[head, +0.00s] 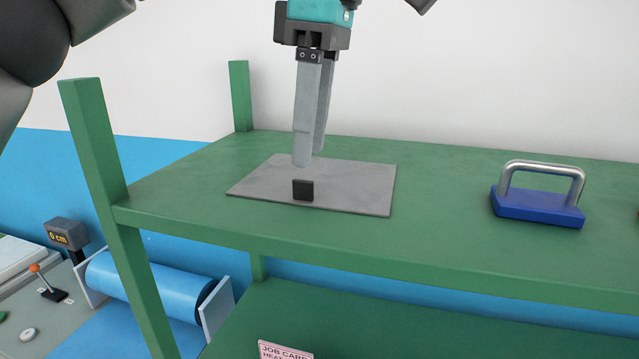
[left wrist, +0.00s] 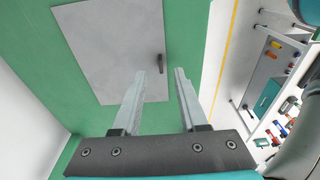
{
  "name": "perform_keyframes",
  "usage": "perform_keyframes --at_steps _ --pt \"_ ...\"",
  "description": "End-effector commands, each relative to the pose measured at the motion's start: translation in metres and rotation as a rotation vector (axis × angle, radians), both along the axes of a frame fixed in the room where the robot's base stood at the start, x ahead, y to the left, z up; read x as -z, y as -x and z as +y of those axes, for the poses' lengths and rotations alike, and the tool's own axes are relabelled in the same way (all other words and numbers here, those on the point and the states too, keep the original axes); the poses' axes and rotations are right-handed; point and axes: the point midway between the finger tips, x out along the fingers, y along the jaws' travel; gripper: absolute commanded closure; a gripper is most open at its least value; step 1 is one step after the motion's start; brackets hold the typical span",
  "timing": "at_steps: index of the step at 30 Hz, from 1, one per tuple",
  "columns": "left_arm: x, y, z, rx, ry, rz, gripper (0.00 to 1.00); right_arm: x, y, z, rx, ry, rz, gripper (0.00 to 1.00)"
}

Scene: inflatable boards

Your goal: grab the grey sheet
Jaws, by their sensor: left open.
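The grey sheet (head: 350,185) lies flat on the upper green shelf, with a small black block-like tab (head: 303,190) standing near its front edge. The sheet (left wrist: 105,45) also shows in the left wrist view, with the tab (left wrist: 161,63) at its right side. My left gripper (head: 309,160) points down over the sheet, its fingertips behind the tab in the head view. In the left wrist view the two fingers (left wrist: 158,72) are apart with nothing between them. Whether the fingertips touch the sheet cannot be told. My right gripper is not in view.
A blue block with a metal handle (head: 540,195) stands on the shelf (head: 440,180) to the right. Green posts (head: 95,140) rise at the shelf's left end. A blue roller (head: 150,285) and a small display (head: 66,233) are at lower left. The shelf between sheet and handle is clear.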

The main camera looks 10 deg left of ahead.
Motion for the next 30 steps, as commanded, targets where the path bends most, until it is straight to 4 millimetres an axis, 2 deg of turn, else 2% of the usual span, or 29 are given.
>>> perform_keyframes --at_steps 2,9,19,30 --pt "0.014 0.001 0.002 0.002 0.000 0.004 0.57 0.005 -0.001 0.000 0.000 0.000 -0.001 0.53" --pt "0.039 0.001 0.007 -0.002 -0.001 0.001 0.57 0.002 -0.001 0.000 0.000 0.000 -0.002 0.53" --pt "0.045 0.001 0.007 -0.001 0.001 0.001 0.57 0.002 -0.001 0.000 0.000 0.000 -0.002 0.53" --pt "0.045 0.001 0.007 -0.001 0.000 0.001 0.99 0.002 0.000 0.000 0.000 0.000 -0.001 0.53"
